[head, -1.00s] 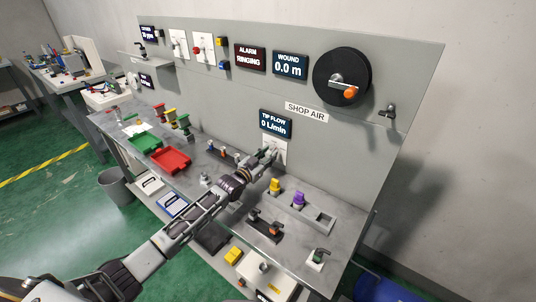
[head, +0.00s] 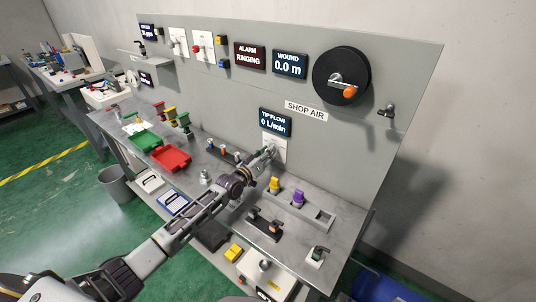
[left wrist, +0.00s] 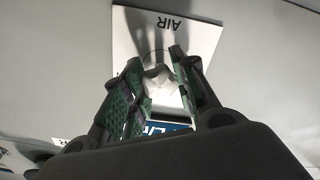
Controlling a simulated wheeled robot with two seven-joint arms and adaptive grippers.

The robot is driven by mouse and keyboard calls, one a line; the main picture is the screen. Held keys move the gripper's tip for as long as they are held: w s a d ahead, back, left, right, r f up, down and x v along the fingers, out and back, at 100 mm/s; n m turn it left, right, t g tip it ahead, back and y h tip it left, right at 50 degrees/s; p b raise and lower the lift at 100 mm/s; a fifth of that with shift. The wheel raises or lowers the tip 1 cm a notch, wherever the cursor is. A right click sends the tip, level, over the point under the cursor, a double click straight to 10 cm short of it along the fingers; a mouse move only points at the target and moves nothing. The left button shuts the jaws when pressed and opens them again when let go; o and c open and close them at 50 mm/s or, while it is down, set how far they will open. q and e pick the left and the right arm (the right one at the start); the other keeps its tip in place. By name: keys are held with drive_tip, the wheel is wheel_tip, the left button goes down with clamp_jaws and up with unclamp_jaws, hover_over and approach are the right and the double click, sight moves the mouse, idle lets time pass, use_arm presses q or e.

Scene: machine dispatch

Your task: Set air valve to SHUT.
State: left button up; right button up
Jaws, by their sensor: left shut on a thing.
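The white air valve plate (head: 281,150) is on the grey panel below the TIP FLOW display (head: 275,122), which reads 0 L/min. In the left wrist view the plate (left wrist: 204,38) appears upside down with its AIR label. The light grey valve handle (left wrist: 160,82) is between the green-padded fingers. My left gripper (head: 269,153) is at the plate, shut on the handle; it also shows in the left wrist view (left wrist: 160,88). The fingers partly hide the handle, and I cannot read its set position. My right gripper is not in view.
Below the plate, a yellow knob (head: 274,184) and a purple knob (head: 298,197) stand on the bench. A red tray (head: 171,159) and a green tray (head: 145,141) lie to the left. A hose reel (head: 342,75) is on the panel, upper right. The ALARM display (head: 250,57) reads RINGING.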

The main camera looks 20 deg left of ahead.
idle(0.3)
use_arm(q)
drive_tip(key=o, duration=1.1)
drive_tip(key=shift+c, duration=0.2)
drive_tip(key=shift+s, duration=0.1)
drive_tip(key=shift+v, duration=5.9)
